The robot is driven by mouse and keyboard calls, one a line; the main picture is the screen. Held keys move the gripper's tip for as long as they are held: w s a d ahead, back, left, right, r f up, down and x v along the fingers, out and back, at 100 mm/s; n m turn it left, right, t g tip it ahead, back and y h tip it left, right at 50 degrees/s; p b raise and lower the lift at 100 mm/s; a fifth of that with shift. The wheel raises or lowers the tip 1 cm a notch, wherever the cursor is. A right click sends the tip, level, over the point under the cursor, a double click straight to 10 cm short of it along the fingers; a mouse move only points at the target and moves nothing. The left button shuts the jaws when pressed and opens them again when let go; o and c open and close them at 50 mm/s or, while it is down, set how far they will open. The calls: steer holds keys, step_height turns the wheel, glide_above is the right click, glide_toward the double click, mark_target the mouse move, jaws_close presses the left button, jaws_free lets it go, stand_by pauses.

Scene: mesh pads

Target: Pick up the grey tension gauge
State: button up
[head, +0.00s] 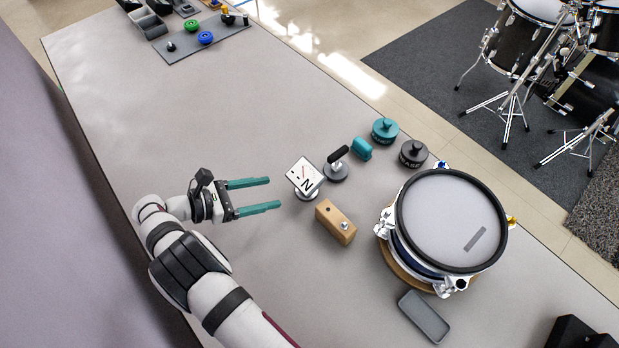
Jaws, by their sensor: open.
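The grey tension gauge (304,173) appears to be the tilted piece with a white square face, a red needle mark and a black N, on a small grey round foot. It stands on the table near the middle of the head view. My gripper (275,194) has two teal fingers, apart and empty, pointing right toward the gauge. The fingertips are just left of the gauge, with a small gap in the picture. I cannot tell their height above the table.
Close right of the gauge stand a black-handled piece on a grey disc (337,172) and a wooden block (335,224). Beyond are a teal block (362,148), teal (385,132) and black (413,154) knobbed weights, and a drum pad (450,220).

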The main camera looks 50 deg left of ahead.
mark_target(301, 187)
steer(key=x, duration=1)
steer(key=shift+d+f, duration=0.1)
steer(key=shift+d, duration=0.05)
steer(key=shift+s, duration=0.1)
jaws_close()
stand_by(0.8)
